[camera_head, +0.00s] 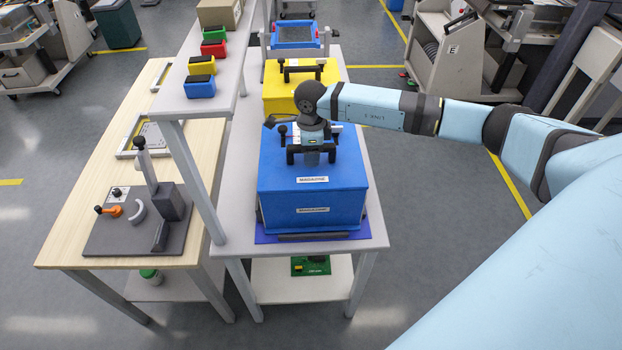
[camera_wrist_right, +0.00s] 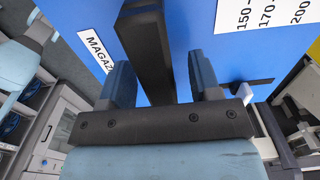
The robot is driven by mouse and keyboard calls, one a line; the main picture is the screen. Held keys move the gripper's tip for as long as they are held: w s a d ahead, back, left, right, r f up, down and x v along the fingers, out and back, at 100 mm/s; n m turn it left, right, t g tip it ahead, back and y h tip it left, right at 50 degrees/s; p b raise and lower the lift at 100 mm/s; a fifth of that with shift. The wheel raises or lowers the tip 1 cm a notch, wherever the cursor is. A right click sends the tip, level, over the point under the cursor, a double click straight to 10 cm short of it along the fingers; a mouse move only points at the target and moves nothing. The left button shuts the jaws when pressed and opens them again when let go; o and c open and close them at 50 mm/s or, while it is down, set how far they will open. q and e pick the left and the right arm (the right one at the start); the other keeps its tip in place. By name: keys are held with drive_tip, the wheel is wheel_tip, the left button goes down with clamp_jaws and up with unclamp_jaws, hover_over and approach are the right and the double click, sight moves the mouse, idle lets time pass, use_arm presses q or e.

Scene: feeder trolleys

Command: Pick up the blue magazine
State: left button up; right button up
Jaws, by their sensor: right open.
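The blue magazine (camera_head: 312,190) is a box with white "MAGAZINE" labels and a black handle on its lid, standing on the narrow grey table. My right gripper (camera_head: 311,157) is above the lid at the handle, and my arm partly hides the handle and the back of the lid. In the right wrist view the gripper (camera_wrist_right: 161,68) is open, with the black handle (camera_wrist_right: 148,40) reaching between its two fingers and the blue lid (camera_wrist_right: 200,22) beyond. Contact between fingers and handle cannot be told. My left gripper is not in view.
A yellow magazine (camera_head: 282,98) stands behind the blue one, and a blue tray (camera_head: 296,34) farther back. A raised shelf (camera_head: 187,115) with small coloured boxes runs along the left. A wooden bench (camera_head: 75,222) with a lever fixture stands beyond it.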

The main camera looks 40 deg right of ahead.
clamp_jaws()
idle(1.3)
drive_tip(key=shift+w+r, duration=0.15)
